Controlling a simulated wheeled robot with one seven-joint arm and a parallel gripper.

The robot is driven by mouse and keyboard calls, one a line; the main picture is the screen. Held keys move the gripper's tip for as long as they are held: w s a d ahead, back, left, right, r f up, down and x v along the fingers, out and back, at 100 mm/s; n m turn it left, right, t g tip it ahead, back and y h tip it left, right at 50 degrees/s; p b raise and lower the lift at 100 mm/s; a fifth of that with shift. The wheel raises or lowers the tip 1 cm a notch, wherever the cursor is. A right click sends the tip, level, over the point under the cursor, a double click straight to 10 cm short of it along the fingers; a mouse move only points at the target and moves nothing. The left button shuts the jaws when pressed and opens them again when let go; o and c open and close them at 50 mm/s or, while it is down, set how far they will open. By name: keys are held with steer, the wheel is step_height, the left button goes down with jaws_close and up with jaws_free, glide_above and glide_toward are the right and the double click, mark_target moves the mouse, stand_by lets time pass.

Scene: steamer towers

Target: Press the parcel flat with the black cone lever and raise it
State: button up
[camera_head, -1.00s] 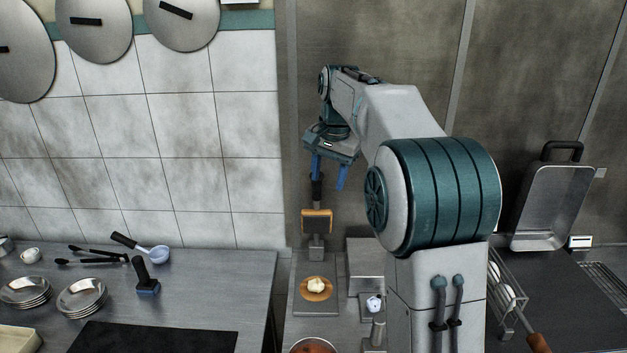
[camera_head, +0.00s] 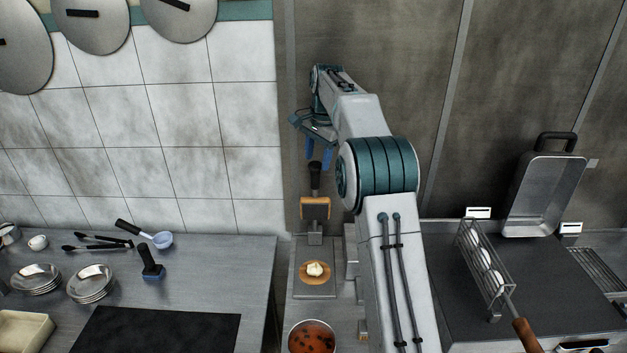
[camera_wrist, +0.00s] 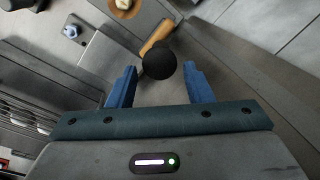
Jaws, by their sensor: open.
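The black cone lever (camera_head: 315,180) stands upright at the back of a small press, its wooden press plate (camera_head: 314,208) raised. In the wrist view the lever's rounded black end (camera_wrist: 159,61) shows between and just beyond my fingertips. The pale parcel (camera_head: 316,269) lies on a round wooden disc (camera_head: 303,277) on the metal press base (camera_head: 331,289), in front of the plate. It also shows at the top of the wrist view (camera_wrist: 123,4). My gripper (camera_head: 319,156) is open, its blue fingers just above the lever's top. I cannot tell whether they touch it.
A pot of red-brown soup (camera_head: 312,338) stands in front of the press. My arm hides part of the counter to its right. A wire basket (camera_head: 485,262) lies at right.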

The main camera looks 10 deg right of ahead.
mark_target(313, 185)
steer(key=f, duration=0.2)
steer(key=f+p, duration=0.1)
steer(key=f, duration=0.2)
steer(key=w+f, duration=0.1)
steer(key=f, duration=0.2)
steer(key=shift+a+f, duration=0.15)
steer(key=shift+a, duration=0.2)
